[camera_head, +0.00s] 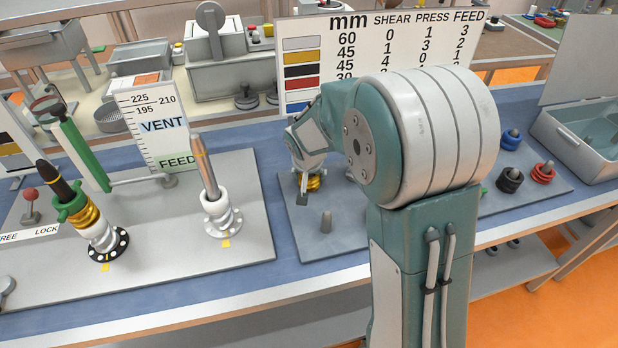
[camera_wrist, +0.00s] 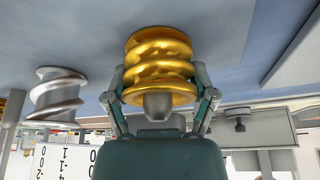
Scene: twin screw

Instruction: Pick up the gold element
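The gold element (camera_wrist: 158,62) is a shiny ribbed ring-like piece. It sits around a grey peg (camera_wrist: 157,105) whose tip shows in the wrist view. In the camera_head view a small part of the gold element (camera_head: 314,183) shows below my gripper (camera_head: 303,172), with the rest hidden by it. In the wrist view the two fingers of my gripper (camera_wrist: 159,78) flank the gold element, one on each side, close to its sides. I cannot tell whether they touch it.
A silver screw element (camera_wrist: 56,95) stands beside the gold one. A bare peg (camera_head: 326,222) is near the board's front. Black rings (camera_head: 510,180) and red rings (camera_head: 543,173) are at the right. A sign (camera_head: 380,50) stands behind. The left plate carries two shafts, one with gold pieces (camera_head: 88,217).

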